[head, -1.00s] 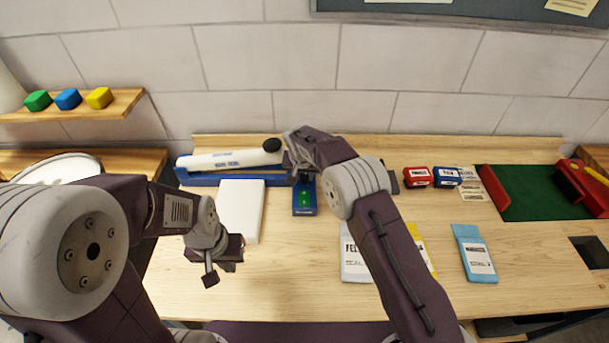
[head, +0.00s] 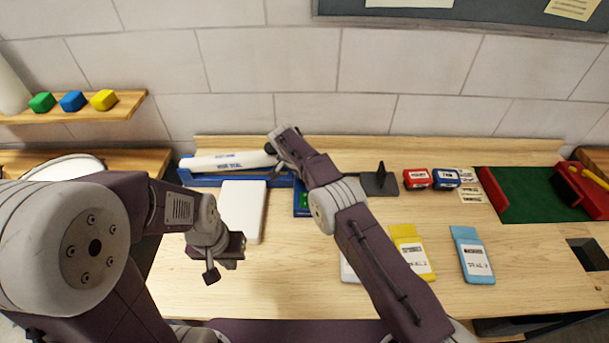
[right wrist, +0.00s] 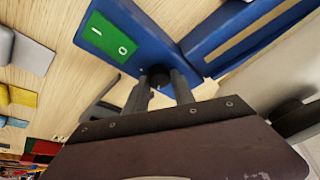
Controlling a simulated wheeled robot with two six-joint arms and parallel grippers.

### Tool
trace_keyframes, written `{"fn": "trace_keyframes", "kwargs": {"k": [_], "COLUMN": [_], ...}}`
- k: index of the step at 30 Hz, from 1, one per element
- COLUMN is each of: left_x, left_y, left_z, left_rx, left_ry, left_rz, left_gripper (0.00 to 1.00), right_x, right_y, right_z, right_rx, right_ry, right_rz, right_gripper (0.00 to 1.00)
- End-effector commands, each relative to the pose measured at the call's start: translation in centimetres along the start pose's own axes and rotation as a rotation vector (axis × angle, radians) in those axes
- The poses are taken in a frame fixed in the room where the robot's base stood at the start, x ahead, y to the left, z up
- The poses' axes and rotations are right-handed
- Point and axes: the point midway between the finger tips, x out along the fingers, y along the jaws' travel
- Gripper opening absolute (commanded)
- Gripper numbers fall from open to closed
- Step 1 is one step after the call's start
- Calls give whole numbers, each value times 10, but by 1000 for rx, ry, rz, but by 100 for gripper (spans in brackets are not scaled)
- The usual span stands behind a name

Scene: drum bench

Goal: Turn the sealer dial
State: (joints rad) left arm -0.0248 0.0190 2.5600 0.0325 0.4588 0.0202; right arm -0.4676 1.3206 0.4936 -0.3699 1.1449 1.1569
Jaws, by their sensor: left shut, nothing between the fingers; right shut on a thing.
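The sealer has a blue base (head: 200,179) and a long white arm (head: 228,162) at the back left of the bench. Its blue control panel, mostly covered by my right arm in the head view, shows in the right wrist view (right wrist: 140,32) with a green I/O switch (right wrist: 109,34). The black dial (right wrist: 159,77) is on that panel, between the fingers of my right gripper (right wrist: 161,88), which is shut on it. The dial's marks, if any, are hidden. My left gripper (head: 211,274) is shut and empty above the bench's left side.
A white slab (head: 241,212) lies left of the panel. Yellow (head: 411,252) and blue (head: 472,254) packets lie right of my right arm. A dark stand (head: 380,182), red (head: 417,179) and blue (head: 446,178) blocks and a green mat (head: 530,196) are further right.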

Motion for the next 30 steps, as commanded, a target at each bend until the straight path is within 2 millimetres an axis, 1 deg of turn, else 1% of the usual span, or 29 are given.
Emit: {"fn": "trace_keyframes", "kwargs": {"k": [8, 9, 11, 19, 22, 23, 26, 30], "left_x": [0, 0, 0, 0, 3, 4, 10, 16], "left_y": [0, 0, 0, 0, 0, 0, 0, 0], "left_z": [0, 0, 0, 0, 0, 0, 1, 2], "left_rx": [0, 0, 0, 0, 0, 0, 0, 0], "left_ry": [0, 0, 0, 0, 0, 0, 0, 0], "left_rz": [0, 0, 0, 0, 0, 0, 0, 0], "left_gripper": [0, 0, 0, 0, 0, 0, 0, 0], "right_x": [1, 1, 1, 0, -6, -10, -30, -62], "right_y": [0, 0, 0, 0, -1, -1, -1, -1], "right_z": [1, 1, 1, 1, 0, 0, 1, 1], "right_rx": [-1, -1, -1, -1, 0, -1, -1, -1], "right_ry": [-3, -3, -3, -1, 0, 0, 1, 0], "right_rz": [2, 2, 1, 0, -2, -2, -5, -3], "right_gripper": [0, 36, 51, 51, 51, 51, 51, 51]}}
